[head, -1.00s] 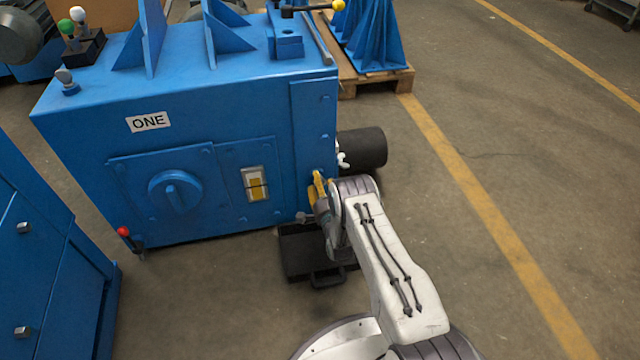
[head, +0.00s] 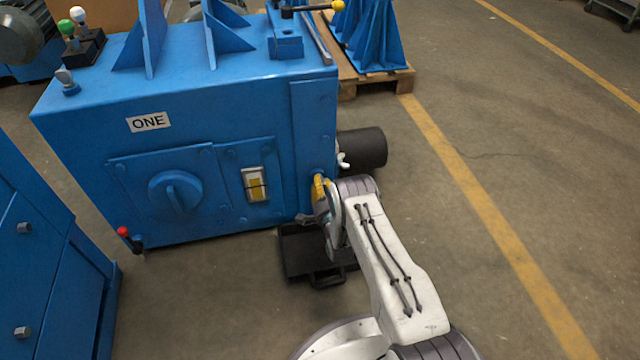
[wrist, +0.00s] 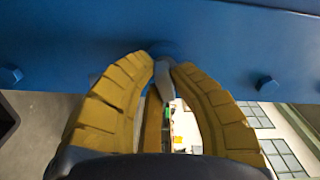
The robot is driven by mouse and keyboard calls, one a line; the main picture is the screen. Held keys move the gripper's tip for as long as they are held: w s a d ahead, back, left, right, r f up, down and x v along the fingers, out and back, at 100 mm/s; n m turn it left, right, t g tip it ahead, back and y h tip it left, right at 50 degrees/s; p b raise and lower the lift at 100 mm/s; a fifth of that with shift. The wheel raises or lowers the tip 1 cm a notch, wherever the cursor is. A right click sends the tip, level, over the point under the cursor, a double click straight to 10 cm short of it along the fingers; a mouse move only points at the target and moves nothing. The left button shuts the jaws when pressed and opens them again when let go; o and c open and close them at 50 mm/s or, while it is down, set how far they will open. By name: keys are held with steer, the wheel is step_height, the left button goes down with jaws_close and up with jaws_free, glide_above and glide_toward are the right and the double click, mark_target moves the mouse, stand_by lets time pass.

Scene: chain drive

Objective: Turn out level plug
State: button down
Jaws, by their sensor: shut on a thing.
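The level plug (wrist: 164,82) shows in the wrist view as a grey, wing-like handle against the blue housing wall, with a round blue boss behind it. My gripper (wrist: 162,70) has its two yellow ribbed fingers closed on it from either side. In the head view my gripper (head: 319,188) is at the lower right corner of the blue housing (head: 90,130) marked ONE. The plug itself is hidden there behind my fingers and wrist. I cannot tell how far the plug is threaded in.
A black tray (head: 300,262) lies on the floor below my gripper. A black cylinder (head: 362,148) and a small white wing piece (head: 343,161) stick out from the housing's right side. A red-knobbed lever (head: 124,232) is at the lower left. The floor to the right is clear.

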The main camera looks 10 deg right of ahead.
steer(key=n, duration=0.3)
steer(key=shift+n, duration=0.4)
steer(key=n, duration=0.3)
steer(key=shift+d+r+n, duration=0.1)
steer(key=shift+r+n, duration=0.05)
steer(key=shift+n, duration=0.25)
steer(key=n, duration=0.7)
steer(key=shift+r, duration=0.15)
steer(key=n, duration=0.3)
steer(key=shift+r+n, duration=0.1)
steer(key=shift+n, duration=0.3)
steer(key=n, duration=0.3)
steer(key=shift+r+n, duration=0.1)
steer(key=shift+n, duration=0.2)
steer(key=n, duration=0.3)
steer(key=shift+w, duration=0.1)
steer(key=shift+a+r+n, duration=0.1)
steer(key=shift+a+n, duration=0.1)
steer(key=shift+n, duration=2)
steer(key=c, duration=1.1)
jaws_free()
